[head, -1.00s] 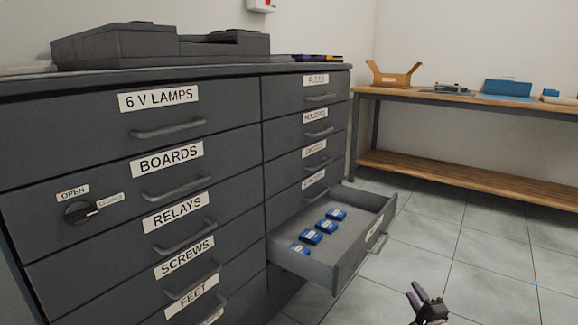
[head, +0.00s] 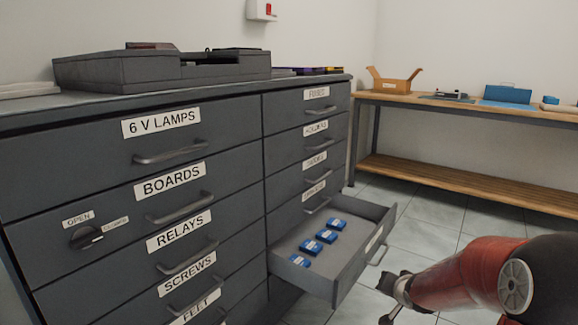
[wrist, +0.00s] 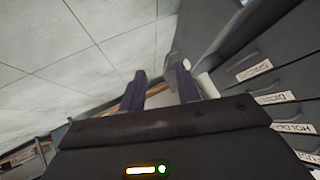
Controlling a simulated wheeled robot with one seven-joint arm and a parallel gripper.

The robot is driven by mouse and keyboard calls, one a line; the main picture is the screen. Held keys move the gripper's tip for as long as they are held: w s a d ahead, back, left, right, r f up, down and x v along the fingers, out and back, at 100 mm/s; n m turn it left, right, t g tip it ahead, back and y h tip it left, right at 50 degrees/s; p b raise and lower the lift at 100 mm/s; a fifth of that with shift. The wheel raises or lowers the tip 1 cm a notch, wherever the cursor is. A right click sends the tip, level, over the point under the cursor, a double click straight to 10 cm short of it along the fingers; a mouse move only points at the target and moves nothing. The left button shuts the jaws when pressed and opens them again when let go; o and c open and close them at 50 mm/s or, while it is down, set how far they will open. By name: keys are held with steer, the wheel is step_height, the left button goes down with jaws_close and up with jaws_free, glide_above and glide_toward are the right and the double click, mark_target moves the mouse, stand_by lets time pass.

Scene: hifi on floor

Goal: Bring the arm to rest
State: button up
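My gripper (wrist: 160,85) shows in the wrist view with its two dark fingers apart and nothing between them. In the head view my gripper (head: 392,297) is small and partly cut by the lower edge, in front of and to the right of the open drawer. My red arm (head: 465,275) reaches in from the lower right. The open drawer (head: 345,277) sticks out of the right column of the grey cabinet (head: 60,140) and holds several small blue boxes (head: 318,241). The gripper appears apart from the drawer.
Other labelled drawers of the cabinet are shut. A dial (head: 86,237) marked open and closed sits on its left side. A workbench (head: 470,101) with a cardboard box (head: 394,80) and a blue case (head: 507,93) stands at the back right. Tiled floor (head: 440,215) lies clear between.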

steer(key=s+a+r+n+g+h+p, duration=0.1)
steer(key=s+a+r, duration=0.2)
steer(key=s+r, duration=0.4)
steer(key=s+a+r+n+g+h+p, duration=0.1)
steer(key=s+a+r+n+p, duration=0.1)
steer(key=s+r, duration=0.4)
steer(key=s+a+r+n+g+y+p, duration=0.1)
steer(key=s+a+r, duration=0.1)
steer(key=s, duration=0.6)
steer(key=s+a+r+n+y, duration=0.1)
steer(key=s+a, duration=0.3)
steer(key=s, duration=0.5)
steer(key=shift+r+n+g+p, duration=0.4)
steer(key=shift+r, duration=0.45)
